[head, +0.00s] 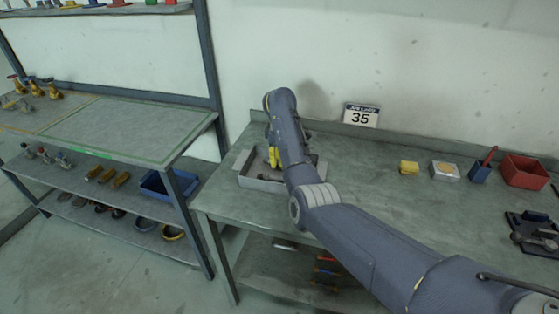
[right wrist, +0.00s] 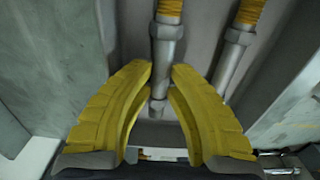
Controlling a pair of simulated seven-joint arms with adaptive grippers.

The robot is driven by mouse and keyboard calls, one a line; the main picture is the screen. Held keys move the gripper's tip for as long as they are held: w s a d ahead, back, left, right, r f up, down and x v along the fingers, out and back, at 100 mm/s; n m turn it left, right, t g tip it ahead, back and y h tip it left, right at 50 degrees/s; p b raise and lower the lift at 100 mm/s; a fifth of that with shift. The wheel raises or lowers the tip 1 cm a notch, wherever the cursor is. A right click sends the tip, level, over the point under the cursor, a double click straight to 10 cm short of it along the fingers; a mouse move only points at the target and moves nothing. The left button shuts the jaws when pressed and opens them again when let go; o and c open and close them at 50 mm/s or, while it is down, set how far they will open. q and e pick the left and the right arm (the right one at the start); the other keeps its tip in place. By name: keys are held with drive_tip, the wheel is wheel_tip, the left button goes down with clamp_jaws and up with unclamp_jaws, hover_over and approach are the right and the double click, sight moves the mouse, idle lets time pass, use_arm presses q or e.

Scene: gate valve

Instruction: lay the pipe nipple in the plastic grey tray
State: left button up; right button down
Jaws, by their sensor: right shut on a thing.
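The grey tray (head: 262,184) stands at the left end of the workbench in the head view. My right gripper (head: 273,157) points down into it, its yellow fingers partly hidden by my arm. In the right wrist view, the right gripper (right wrist: 162,72) is shut on a pipe nipple (right wrist: 163,50), a grey metal piece with a hex collar and an orange-yellow wrapped end. A second similar piece (right wrist: 232,58) lies beside it to the right, apart from the fingers. I cannot tell whether the held nipple touches the tray floor. My left gripper is not in view.
A number sign (head: 361,115) stands at the bench's back. The bench between tray and yellow block is clear except for my arm.

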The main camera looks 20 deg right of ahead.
drive_tip(key=c, duration=1.3)
unclamp_jaws()
wheel_tip(320, 180, up, 9)
drive_tip(key=shift+a+r, duration=0.1)
drive_tip(key=shift+r, duration=1.4)
